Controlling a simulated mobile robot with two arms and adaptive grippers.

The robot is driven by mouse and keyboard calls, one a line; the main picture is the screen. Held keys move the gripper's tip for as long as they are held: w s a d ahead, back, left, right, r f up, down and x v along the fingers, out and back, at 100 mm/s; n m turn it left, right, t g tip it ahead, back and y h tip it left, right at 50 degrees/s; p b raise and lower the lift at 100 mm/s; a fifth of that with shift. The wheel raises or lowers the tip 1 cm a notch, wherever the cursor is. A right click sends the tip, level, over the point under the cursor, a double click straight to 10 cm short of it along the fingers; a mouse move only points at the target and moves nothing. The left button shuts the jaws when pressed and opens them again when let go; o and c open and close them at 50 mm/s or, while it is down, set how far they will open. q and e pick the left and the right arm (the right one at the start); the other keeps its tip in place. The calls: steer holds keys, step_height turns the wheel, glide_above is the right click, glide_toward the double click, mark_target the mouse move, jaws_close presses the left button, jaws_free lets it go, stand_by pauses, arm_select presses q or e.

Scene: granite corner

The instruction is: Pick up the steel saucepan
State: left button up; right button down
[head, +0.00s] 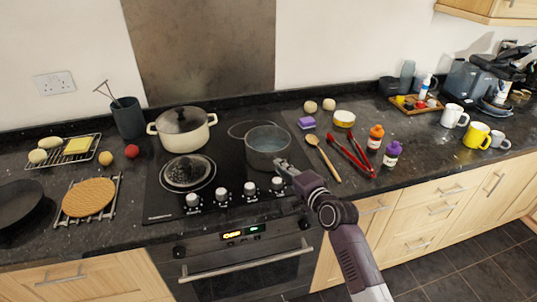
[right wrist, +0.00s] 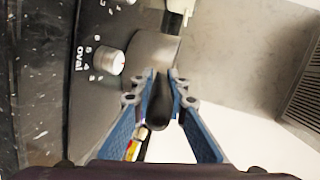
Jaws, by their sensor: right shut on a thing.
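The steel saucepan (head: 267,146) is a grey open pot at the right side of the black hob, upright as far as I see. Whether its base touches the hob is hard to tell. My right gripper (head: 284,166) reaches in from the lower right to the pan's front right side. In the right wrist view my right gripper (right wrist: 161,82) is shut on the pan's dark handle (right wrist: 160,105), with a blue-sided finger on each side. The grip mostly hides the handle in the head view. My left gripper is not in view.
A cream pot (head: 182,128) with a dark lid stands behind left, and a glass lid (head: 187,172) lies in front of it. Hob knobs (head: 250,189) line the front. A wooden spoon (head: 323,157) and red tongs (head: 351,156) lie right of the pan.

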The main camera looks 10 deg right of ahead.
steer(key=shift+w+r, duration=0.15)
steer(key=shift+r, duration=0.25)
steer(key=shift+d, duration=0.1)
